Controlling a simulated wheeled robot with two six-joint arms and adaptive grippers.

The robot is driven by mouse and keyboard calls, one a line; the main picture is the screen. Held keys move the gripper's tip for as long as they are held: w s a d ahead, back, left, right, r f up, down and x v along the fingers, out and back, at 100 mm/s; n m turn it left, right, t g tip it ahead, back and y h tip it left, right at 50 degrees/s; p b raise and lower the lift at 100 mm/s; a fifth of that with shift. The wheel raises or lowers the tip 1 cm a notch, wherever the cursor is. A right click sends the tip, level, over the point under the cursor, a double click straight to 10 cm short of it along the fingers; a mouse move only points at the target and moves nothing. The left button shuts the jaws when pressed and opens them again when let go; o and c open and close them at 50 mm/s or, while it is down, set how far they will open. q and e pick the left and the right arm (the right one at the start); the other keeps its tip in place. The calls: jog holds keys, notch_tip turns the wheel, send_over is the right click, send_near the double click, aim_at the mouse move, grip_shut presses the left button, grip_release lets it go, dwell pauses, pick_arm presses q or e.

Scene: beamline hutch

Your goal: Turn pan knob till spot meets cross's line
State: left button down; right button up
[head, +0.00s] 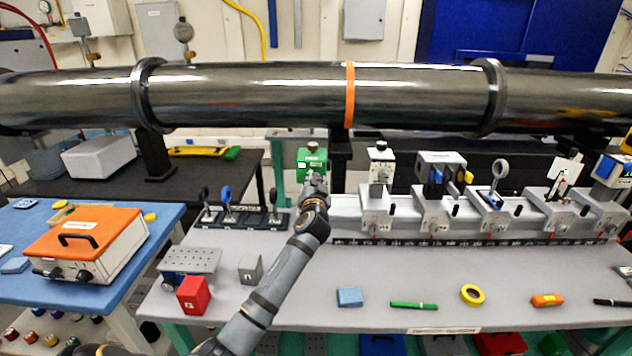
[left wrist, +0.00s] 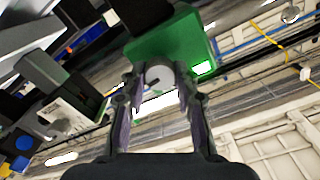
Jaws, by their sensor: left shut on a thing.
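A green box (head: 312,158) with a dark knob on top stands on a mount at the left end of the grey rail. My left gripper (head: 316,184) is at its near face. In the left wrist view, the fingers of my left gripper (left wrist: 160,84) are shut around a pale round knob (left wrist: 159,74) with a dark mark, under the green box (left wrist: 170,42). The head view hides this knob behind the gripper. A white plate (head: 567,171) and a blue-framed unit (head: 610,168) stand at the rail's right end. I cannot make out the spot or cross. My right gripper is out of view.
Several mounts, including a lens holder (head: 499,172), line the rail. A big steel pipe (head: 250,97) crosses above. A red block (head: 193,296), blue block (head: 349,297), green pen (head: 413,305) and yellow tape ring (head: 472,294) lie on the grey bench (head: 450,265).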

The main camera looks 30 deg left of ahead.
pick_arm(q)
jog(key=shift+m, duration=0.5)
jog(key=c, duration=1)
grip_release()
jog(key=v, duration=1.2)
jog(key=shift+s+f, duration=0.1)
